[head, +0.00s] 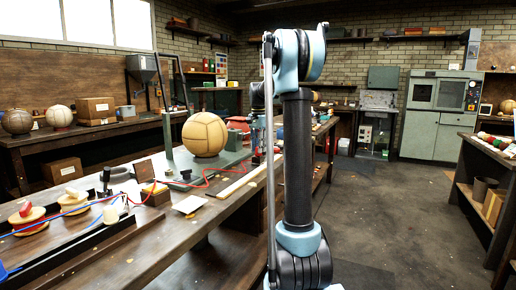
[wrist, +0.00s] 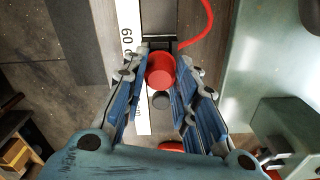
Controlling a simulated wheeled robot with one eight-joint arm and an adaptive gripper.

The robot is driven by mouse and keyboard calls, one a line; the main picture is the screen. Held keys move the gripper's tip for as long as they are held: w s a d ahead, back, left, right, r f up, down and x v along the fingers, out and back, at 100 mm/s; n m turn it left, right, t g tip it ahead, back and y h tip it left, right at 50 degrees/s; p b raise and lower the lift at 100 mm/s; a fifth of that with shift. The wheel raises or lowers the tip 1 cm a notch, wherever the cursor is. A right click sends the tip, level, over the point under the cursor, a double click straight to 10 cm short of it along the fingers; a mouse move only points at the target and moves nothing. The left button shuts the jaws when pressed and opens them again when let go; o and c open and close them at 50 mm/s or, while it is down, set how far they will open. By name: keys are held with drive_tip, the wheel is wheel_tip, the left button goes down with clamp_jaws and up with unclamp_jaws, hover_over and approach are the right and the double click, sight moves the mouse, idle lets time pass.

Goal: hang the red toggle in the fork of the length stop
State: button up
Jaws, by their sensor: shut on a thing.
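In the wrist view my gripper (wrist: 160,60) points down with its blue-padded fingers on either side of the red toggle (wrist: 160,72). It is shut on the toggle, whose round red end faces the camera. A dark bracket (wrist: 159,42), which may be the length stop, shows just beyond the fingertips on the white rule (wrist: 129,40). I cannot make out its fork or whether the toggle touches it. A grey round knob (wrist: 161,100) lies below the toggle between the fingers. In the head view my arm hides most of this area.
A red cord (wrist: 207,22) curves near the bracket. A green base plate (wrist: 245,75) is at right in the wrist view. In the head view, a leather ball (head: 204,135) stands on the bench, with thread spools (head: 27,215) at the near left. The floor right of the bench is clear.

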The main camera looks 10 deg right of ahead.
drive_tip(key=shift+f, duration=0.2)
drive_tip(key=o, duration=1.1)
drive_tip(key=shift+c, duration=0.2)
drive_tip(key=shift+r, duration=0.1)
wheel_tip(320, 180, up, 12)
